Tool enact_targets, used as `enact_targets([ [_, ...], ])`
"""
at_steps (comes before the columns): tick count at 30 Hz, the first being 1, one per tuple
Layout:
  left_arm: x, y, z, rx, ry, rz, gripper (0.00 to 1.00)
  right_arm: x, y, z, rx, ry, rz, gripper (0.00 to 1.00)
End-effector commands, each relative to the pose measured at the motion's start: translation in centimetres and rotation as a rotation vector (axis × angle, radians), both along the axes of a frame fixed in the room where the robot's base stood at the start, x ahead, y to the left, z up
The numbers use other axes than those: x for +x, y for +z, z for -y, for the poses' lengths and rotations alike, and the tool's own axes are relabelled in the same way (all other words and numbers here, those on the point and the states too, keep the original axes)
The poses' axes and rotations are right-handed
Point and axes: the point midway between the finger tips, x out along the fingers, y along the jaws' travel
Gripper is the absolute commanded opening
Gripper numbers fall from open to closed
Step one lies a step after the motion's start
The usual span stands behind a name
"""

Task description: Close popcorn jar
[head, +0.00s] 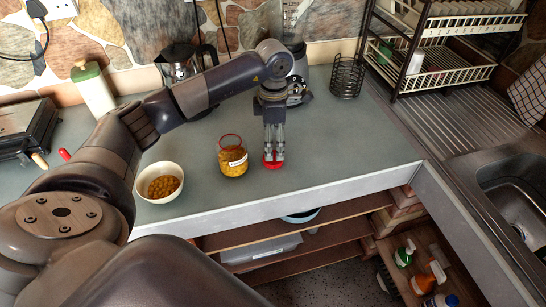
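The popcorn jar (232,160) stands upright on the grey counter, a clear round jar with yellow kernels, a white label and a red rim at its open top. A small red lid (272,166) is just right of the jar. My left gripper (273,157) points straight down at the lid, with its fingertips over it and partly hiding it. The two fingers show a narrow gap. I cannot tell whether they grip the lid or only hover at it, or whether the lid touches the counter. My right gripper is not in view.
A white bowl of kernels (160,182) stands left of the jar near the counter's front edge. A coffee pot (178,62), a black wire holder (347,78) and a dish rack (445,70) stand behind. The sink (515,195) is at right. Counter right of the gripper is clear.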

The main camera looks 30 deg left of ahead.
Motion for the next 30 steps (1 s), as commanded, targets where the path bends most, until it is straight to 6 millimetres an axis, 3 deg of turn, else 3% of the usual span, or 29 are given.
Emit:
enact_targets([
  [5,-0.1,-0.4,0.0,0.0,0.001,-0.004,0.72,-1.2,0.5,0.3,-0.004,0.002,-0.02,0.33],
  [10,-0.3,-2.7,0.1,-0.001,0.001,-0.006,0.72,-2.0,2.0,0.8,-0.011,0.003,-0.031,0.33],
  [15,-0.2,-4.8,0.1,-0.001,0.001,-0.003,0.72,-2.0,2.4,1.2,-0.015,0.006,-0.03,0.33],
  [26,-0.1,-5.2,0.1,0.0,0.0,0.0,0.72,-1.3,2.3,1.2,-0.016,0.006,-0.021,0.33],
  [30,-0.1,-5.2,0.1,0.0,0.0,0.0,0.52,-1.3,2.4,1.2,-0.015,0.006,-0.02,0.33],
])
